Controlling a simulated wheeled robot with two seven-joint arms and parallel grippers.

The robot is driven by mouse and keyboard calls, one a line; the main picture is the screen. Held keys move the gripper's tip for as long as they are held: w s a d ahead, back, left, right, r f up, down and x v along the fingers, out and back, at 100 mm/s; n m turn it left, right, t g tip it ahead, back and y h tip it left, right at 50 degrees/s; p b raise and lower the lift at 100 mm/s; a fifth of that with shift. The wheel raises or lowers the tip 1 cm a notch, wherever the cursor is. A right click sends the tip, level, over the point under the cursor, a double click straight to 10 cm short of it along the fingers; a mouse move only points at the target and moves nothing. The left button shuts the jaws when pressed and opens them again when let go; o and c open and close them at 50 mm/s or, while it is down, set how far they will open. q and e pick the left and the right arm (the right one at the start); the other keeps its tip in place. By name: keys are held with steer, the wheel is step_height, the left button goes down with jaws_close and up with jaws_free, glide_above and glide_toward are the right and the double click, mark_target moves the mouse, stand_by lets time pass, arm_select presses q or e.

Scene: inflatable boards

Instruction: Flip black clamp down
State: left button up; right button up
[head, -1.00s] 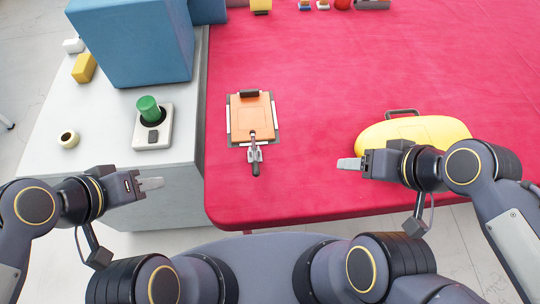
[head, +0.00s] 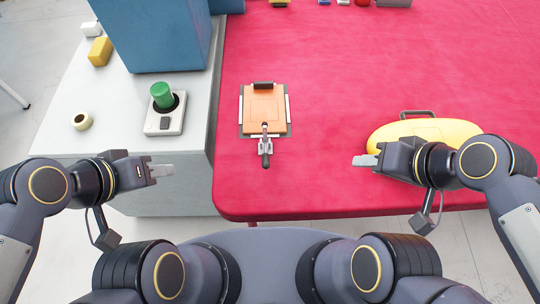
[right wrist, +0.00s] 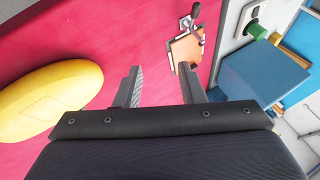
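The black clamp (head: 265,147) has a dark handle and a metal lever, and sits at the near edge of an orange board (head: 264,109) on the red table. Its handle points toward me in the head view. The clamp also shows small in the right wrist view (right wrist: 188,20). My left gripper (head: 162,171) is left of the table edge, in front of the grey cabinet, well apart from the clamp. My right gripper (head: 366,160) is right of the clamp and near the yellow case; the right wrist view shows its two fingers apart with nothing between them.
A yellow case (head: 440,130) with a dark handle lies under my right gripper's side of the red table (head: 330,90). A grey cabinet (head: 120,125) at left bears a green button unit (head: 162,100), a tape roll (head: 82,122) and a blue box (head: 155,35). Red cloth between clamp and case is clear.

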steer(key=w+a+f+m+g+y+b, duration=0.1)
steer(key=w+f+m+b, duration=0.1)
steer(key=f+m+b, duration=0.1)
steer(key=w+a+f+m+g+y+b, duration=0.1)
steer(key=w+a+f+m+g+b, duration=0.1)
steer(key=f+b, duration=0.1)
steer(key=w+a+f+m+g+y+b, duration=0.1)
steer(key=w+f+m+y+b, duration=0.1)
steer(key=f+m+b, duration=0.1)
steer(key=shift+w+a+f+m+g, duration=0.15)
steer(key=shift+f+m+g, duration=0.15)
steer(key=shift+f, duration=0.15)
jaws_close()
steer(key=w+a+f+m+g+y+b, duration=0.1)
steer(key=w+f+m+b, duration=0.1)
steer(key=f+m, duration=0.1)
steer(key=w+a+f+m+g+y+b, duration=0.1)
steer(key=w+f+m+b, duration=0.1)
steer(key=w+f+m, duration=0.1)
steer(key=w+a+f+m+y+b, duration=0.2)
steer(key=f+b, duration=0.1)
steer(key=shift+w+f+m+g, duration=0.15)
steer(key=shift+m+g, duration=0.25)
steer(key=shift+w+a+f+y, duration=0.1)
steer(key=shift+w+y, duration=0.1)
steer(key=shift+y, duration=0.1)
